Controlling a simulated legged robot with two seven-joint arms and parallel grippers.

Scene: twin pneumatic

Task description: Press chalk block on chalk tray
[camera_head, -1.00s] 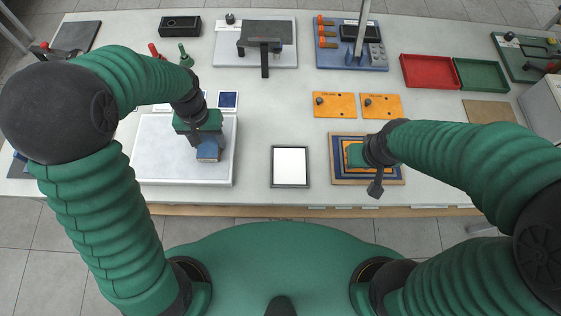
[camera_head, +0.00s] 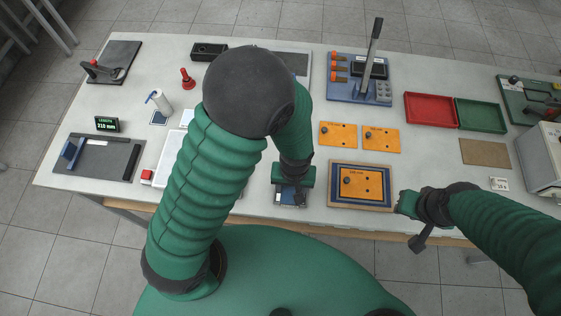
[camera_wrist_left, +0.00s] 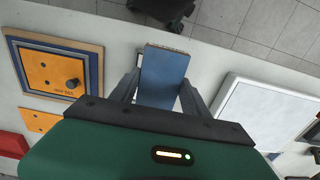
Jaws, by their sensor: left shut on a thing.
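My left gripper (camera_head: 290,190) is shut on the blue chalk block (camera_wrist_left: 162,77), which sits between its two fingers in the left wrist view. In the head view the gripper is over the small dark-rimmed chalk tray (camera_head: 278,200), left of the framed orange panel. The gripper covers most of the tray. I cannot tell whether the block touches the tray's surface. My right gripper (camera_head: 418,243) hangs by the table's front edge, right of the orange panel; its fingers are too small to read.
The framed orange panel (camera_head: 345,205) lies close to the right of the tray. A large white slab (camera_wrist_left: 268,112) lies on the other side, mostly behind my left arm in the head view. Red (camera_head: 431,109) and green (camera_head: 481,115) trays stand at the back right.

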